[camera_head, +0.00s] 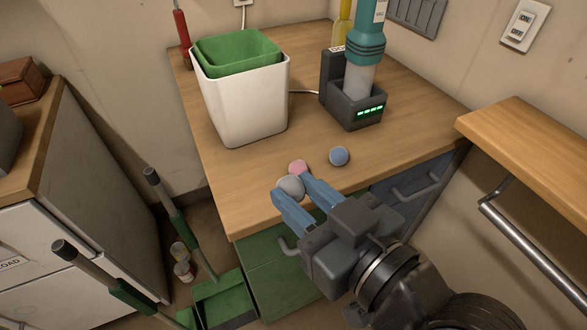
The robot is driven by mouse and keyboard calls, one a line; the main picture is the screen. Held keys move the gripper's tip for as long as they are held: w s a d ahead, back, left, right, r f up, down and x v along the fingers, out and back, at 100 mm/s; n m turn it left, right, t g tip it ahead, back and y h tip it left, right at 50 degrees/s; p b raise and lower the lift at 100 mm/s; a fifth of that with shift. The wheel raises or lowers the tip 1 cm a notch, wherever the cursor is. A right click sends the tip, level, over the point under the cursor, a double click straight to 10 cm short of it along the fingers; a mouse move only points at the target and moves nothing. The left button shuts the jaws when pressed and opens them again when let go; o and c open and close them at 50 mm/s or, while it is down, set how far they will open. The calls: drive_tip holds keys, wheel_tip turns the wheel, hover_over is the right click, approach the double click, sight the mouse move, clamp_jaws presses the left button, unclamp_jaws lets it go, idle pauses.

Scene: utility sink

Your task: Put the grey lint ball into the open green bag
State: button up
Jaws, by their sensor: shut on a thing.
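The grey lint ball (290,187) is between the blue fingers of my gripper (296,190), which is shut on it near the front edge of the wooden counter. Whether the ball still touches the counter is hard to tell. The open green bag (240,50) lines a white bin (246,104) at the back left of the counter, its mouth facing up. My gripper is in front of and to the right of the bin. The inside bottom of the bag is hidden.
A pink ball (298,168) lies just behind the fingertips, and a blue-grey ball (339,156) lies to their right. A dark charging dock (352,103) holding a teal device (368,42) stands right of the bin. Counter (240,185) between gripper and bin is clear.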

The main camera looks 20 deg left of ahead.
drive_tip(key=shift+d+r, duration=0.1)
drive_tip(key=shift+d, duration=0.15)
drive_tip(key=w+d+f+m+t+h, duration=0.7)
drive_tip(key=w+d+f, duration=0.5)
drive_tip(key=d+f, duration=0.35)
drive_tip(key=s+d+f+m+h, duration=0.1)
drive_tip(key=d+f+m+h, duration=0.1)
drive_tip(key=d+f, duration=0.5)
drive_tip(key=s+d+f+m+t+h, duration=0.1)
drive_tip(key=d+f+m+h, duration=0.2)
drive_tip(key=d+f+h, duration=0.2)
drive_tip(key=d+f, duration=0.3)
drive_tip(key=shift+s, duration=0.4)
